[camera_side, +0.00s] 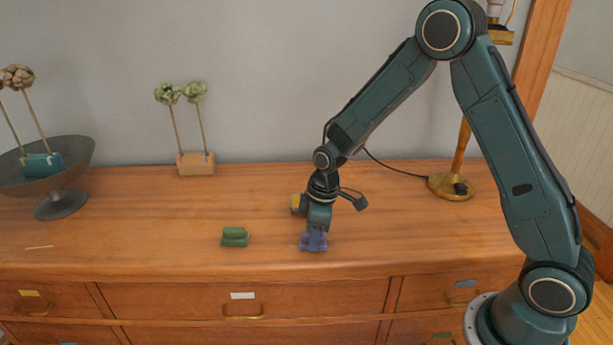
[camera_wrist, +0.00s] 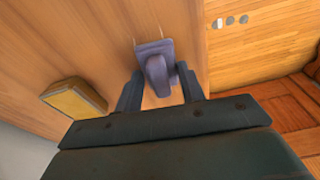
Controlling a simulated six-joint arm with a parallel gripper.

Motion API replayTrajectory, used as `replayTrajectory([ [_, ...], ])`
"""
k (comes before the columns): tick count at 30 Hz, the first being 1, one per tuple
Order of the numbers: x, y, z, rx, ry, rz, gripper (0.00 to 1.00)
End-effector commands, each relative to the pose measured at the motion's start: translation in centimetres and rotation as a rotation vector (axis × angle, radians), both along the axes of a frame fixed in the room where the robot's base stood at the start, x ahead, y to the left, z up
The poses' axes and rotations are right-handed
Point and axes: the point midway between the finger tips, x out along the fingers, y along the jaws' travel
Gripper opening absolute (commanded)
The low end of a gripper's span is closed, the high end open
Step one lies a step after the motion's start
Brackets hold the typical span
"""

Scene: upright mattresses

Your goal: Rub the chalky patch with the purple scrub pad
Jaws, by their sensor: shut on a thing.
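The purple scrub pad (camera_side: 313,243) is at the dresser top near its front edge, right of the middle. It has a raised grip, and in the wrist view the pad (camera_wrist: 155,47) sits between my two dark fingers. My gripper (camera_side: 316,228) points down and is shut on the pad; the fingers also show in the wrist view (camera_wrist: 160,72). The pad looks low against the wood, but I cannot tell whether it touches. No chalky patch is clear in either view; short pale lines show at the pad's far end in the wrist view.
A yellow block (camera_side: 296,203) lies just left of my gripper, and a green block (camera_side: 235,236) farther left. At the back stand a wooden holder (camera_side: 196,164) with dried flowers, a dark bowl (camera_side: 62,205) at left and a brass lamp base (camera_side: 449,187) at right.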

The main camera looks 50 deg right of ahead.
Motion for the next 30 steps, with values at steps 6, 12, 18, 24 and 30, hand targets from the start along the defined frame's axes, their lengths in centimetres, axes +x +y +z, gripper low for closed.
replayTrajectory([
  [6, 0.7, 0.7, 0.0, 0.000, 0.000, 0.001, 0.10],
  [12, 0.8, 0.8, 0.0, 0.000, 0.000, 0.001, 0.10],
  [18, 1.5, 1.6, 0.0, 0.001, 0.000, 0.002, 0.10],
  [24, 2.7, 2.8, 0.0, 0.000, -0.001, 0.002, 0.10],
  [30, 3.3, 3.3, 0.0, 0.001, -0.001, 0.001, 0.10],
])
